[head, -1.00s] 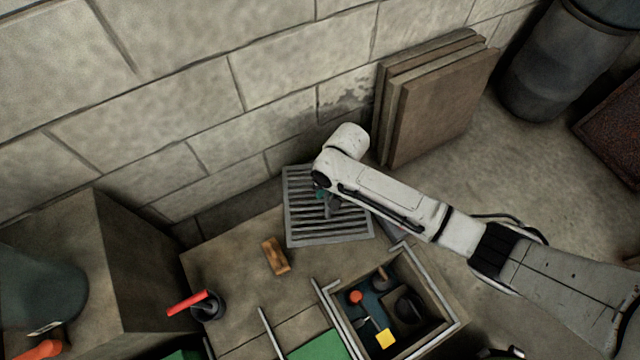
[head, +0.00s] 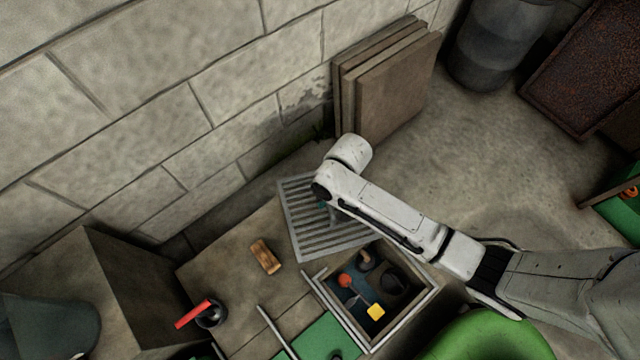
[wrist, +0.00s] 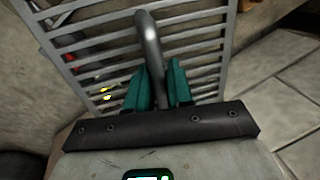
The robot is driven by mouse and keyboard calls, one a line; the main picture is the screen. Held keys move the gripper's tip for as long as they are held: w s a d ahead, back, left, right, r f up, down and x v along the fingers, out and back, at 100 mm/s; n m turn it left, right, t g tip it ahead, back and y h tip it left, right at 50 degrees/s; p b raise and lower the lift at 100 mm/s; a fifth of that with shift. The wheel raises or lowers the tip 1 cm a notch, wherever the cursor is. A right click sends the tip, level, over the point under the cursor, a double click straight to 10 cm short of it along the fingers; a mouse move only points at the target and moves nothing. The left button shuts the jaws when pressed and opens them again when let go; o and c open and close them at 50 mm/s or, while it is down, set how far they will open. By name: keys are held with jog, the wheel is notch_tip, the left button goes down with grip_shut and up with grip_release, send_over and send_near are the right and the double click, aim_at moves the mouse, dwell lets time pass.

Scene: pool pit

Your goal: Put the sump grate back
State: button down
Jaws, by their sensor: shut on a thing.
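The sump grate (head: 297,222) is a grey barred panel with a raised handle. In the wrist view the grate (wrist: 88,42) fills the upper part. My gripper (wrist: 158,88) has its teal fingers shut on the grate's dark curved handle (wrist: 150,38). In the head view my gripper (head: 322,204) is mostly hidden behind my wrist. The open square sump (head: 313,290) has a pale raised rim and lies just in front of the grate. Red and yellow things show through the bars in the wrist view, so the grate seems held above the floor.
Inside the sump are a yellow block (head: 376,312), an orange-red knob (head: 345,281) and dark round parts. A wooden block (head: 266,256) and a red-handled pot (head: 209,314) sit to the left. Boards (head: 390,85) lean on the wall behind.

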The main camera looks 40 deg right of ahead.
jog(key=shift+s+d+r, duration=0.25)
jog(key=shift+s+r, duration=0.1)
jog(key=shift+r, duration=0.05)
jog(key=shift+s+r+p, duration=0.1)
jog(key=shift+s+p, duration=0.3)
jog(key=shift+s, duration=0.25)
